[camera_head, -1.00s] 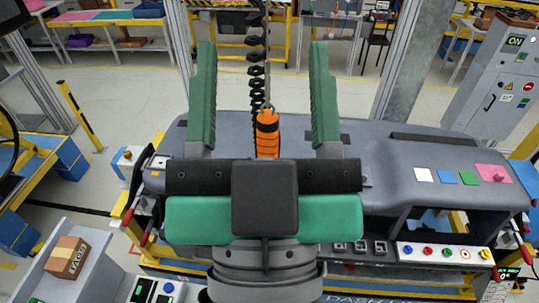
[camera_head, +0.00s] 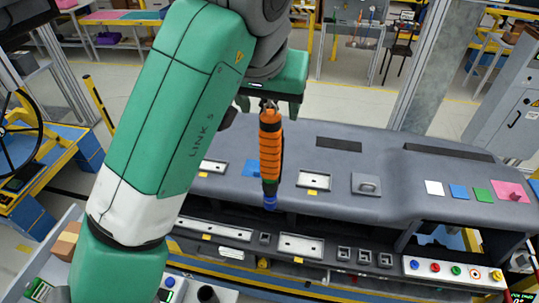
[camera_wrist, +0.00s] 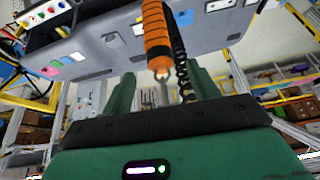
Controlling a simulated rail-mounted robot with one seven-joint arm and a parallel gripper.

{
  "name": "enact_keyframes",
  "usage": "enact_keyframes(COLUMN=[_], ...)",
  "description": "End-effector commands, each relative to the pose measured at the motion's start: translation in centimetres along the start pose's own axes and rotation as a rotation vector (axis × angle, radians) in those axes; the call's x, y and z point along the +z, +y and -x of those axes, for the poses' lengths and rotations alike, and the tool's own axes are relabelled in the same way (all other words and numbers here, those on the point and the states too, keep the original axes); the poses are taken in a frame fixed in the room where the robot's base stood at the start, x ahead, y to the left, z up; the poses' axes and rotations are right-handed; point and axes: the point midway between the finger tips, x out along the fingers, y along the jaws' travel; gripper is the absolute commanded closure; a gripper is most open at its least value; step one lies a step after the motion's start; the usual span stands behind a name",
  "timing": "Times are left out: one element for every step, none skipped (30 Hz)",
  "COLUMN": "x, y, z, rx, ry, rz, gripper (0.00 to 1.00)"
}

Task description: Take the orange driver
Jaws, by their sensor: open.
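The orange driver (camera_head: 270,142) has black bands and a blue lower end. It hangs upright over the dashboard module (camera_head: 340,190). My gripper (camera_head: 266,103) is at the driver's top end in the head view, partly hidden by my arm. In the wrist view, my gripper (camera_wrist: 163,82) has its two green fingers spread wide. The orange driver (camera_wrist: 157,32) lies ahead of them, with its metal hanger end between the finger lines. I cannot see the fingers touching it.
A black coiled cable (camera_wrist: 180,65) runs close beside the driver, between the fingers. Coloured pads (camera_head: 480,194) lie on the module's right part. A button panel (camera_head: 453,269) is at its front right. Metal trays (camera_head: 300,246) sit along the front.

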Motion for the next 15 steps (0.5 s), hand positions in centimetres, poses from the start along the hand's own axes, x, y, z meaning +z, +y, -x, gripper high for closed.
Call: enact_keyframes(x=[0.6,0.8,1.0,1.0,1.0,1.0,1.0,1.0,1.0,1.0,1.0,1.1,1.1,1.1,1.1], y=[-0.7,-0.9,-1.1,-1.2,-1.1,-1.1,-1.1,-1.1,-1.1,-1.1,-1.1,-1.0,-1.0,-1.0,-1.0], z=[-0.3,-0.4,-0.4,-0.4,-0.4,-0.4,-0.5,-0.7,-1.1,-1.5,-1.9,-2.4,-2.7,-2.9,-3.0], rx=[-0.009,-0.013,-0.016,-0.016,-0.015,-0.014,-0.014,-0.014,-0.014,-0.013,-0.013,-0.014,-0.013,-0.013,-0.013], ry=[-0.046,-0.066,-0.08,-0.085,-0.084,-0.082,-0.082,-0.082,-0.083,-0.082,-0.081,-0.082,-0.08,-0.079,-0.078], rz=[0.027,0.039,0.047,0.051,0.05,0.049,0.049,0.048,0.049,0.048,0.048,0.047,0.047,0.047,0.046], gripper=[0.4,0.4,0.4,0.4,0.4,0.4,0.4,0.4,0.4,0.4,0.4,0.4,0.4,0.4,0.4])
